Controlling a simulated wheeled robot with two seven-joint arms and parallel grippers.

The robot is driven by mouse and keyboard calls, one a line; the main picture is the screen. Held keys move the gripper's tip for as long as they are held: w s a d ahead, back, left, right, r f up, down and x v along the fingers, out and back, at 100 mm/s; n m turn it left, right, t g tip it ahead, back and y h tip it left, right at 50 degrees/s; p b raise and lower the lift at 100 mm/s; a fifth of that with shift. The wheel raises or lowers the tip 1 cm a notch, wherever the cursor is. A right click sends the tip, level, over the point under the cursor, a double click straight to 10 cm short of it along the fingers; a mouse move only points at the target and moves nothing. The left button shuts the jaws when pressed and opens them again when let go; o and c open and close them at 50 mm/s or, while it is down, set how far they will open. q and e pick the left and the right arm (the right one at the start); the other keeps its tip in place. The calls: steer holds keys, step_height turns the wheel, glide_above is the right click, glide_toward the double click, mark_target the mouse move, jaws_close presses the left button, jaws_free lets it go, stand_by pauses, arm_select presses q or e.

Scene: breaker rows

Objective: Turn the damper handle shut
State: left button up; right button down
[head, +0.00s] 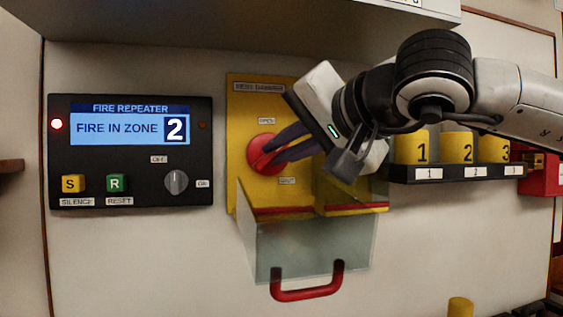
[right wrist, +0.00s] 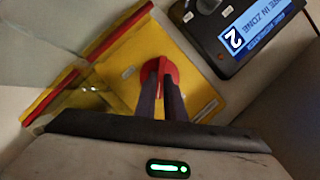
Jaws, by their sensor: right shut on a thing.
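The damper handle is a red round knob with a raised grip (head: 262,150) on a yellow wall plate (head: 243,95). Small labels sit above and below it; the upper one seems to read "OPEN". My right gripper (head: 272,155) is shut on the handle's raised grip, its two dark fingers on either side. In the right wrist view the red handle (right wrist: 160,70) shows between the fingertips. A clear cover (head: 310,250) with a red pull handle (head: 308,291) hangs down open below the plate. The gripper hides part of the knob. My left gripper is not in view.
A black fire repeater panel (head: 130,190) reading "FIRE IN ZONE 2" is left of the plate, with silence and reset buttons and a grey knob (head: 176,182). Numbered yellow cylinders (head: 412,148) stand on a black shelf (head: 452,174) at right. A red box (head: 540,177) is further right.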

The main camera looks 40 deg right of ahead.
steer(key=c, duration=1.8)
jaws_free()
steer(key=shift+c, duration=0.2)
steer(key=shift+s, duration=0.1)
steer(key=v, duration=1)
steer(key=shift+r, duration=0.15)
